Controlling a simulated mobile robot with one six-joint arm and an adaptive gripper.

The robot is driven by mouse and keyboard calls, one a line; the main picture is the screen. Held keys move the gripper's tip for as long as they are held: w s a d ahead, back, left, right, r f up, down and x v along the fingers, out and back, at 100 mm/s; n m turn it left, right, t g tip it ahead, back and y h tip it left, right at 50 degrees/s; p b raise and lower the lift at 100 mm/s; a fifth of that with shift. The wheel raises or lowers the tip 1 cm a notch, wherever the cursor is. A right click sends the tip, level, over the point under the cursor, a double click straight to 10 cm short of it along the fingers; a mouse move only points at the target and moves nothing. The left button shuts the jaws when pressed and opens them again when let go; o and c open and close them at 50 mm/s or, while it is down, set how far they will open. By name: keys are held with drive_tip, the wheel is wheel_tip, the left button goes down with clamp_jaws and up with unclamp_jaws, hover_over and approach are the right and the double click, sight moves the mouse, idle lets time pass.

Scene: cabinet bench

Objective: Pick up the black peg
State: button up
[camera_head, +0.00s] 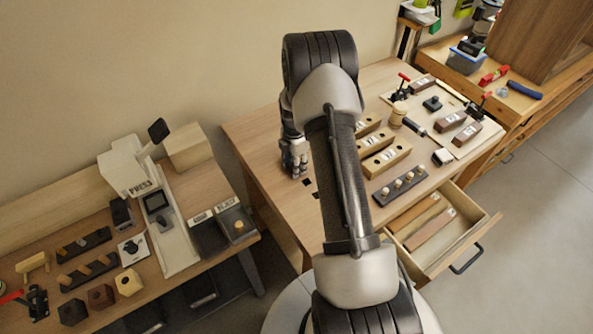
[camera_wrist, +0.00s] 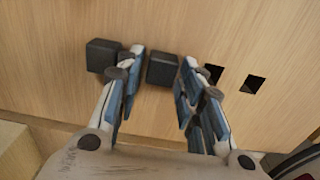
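Two black square-topped pegs show in the wrist view: the left peg (camera_wrist: 103,57) stands just outside my left finger, and the right peg (camera_wrist: 162,69) lies between my fingertips in the picture. My gripper (camera_wrist: 161,60) is open, with a finger on each side of the right peg. I cannot tell whether either finger touches it. In the head view my gripper (camera_head: 296,171) is low over the left part of the wooden bench (camera_head: 255,130), and the pegs are hidden there.
Two dark square holes (camera_wrist: 253,85) are in the wood right of the pegs. In the head view, wooden blocks (camera_head: 386,161) and a dark rack of light pegs (camera_head: 401,185) stand right of my arm. An open drawer (camera_head: 440,235) juts from the bench front.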

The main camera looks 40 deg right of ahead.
drive_tip(key=shift+c, duration=0.4)
clamp_jaws()
drive_tip(key=shift+r, duration=0.1)
wheel_tip(320, 180, up, 19)
drive_tip(key=p, duration=0.4)
drive_tip(key=s+f+b, duration=0.3)
drive_tip(key=f+b, duration=0.2)
drive_tip(key=f, duration=0.2)
drive_tip(key=s+f+b, duration=0.3)
drive_tip(key=f+b, duration=0.2)
drive_tip(key=f, duration=0.3)
drive_tip(key=shift+a+f, duration=0.15)
drive_tip(key=shift+a, duration=0.05)
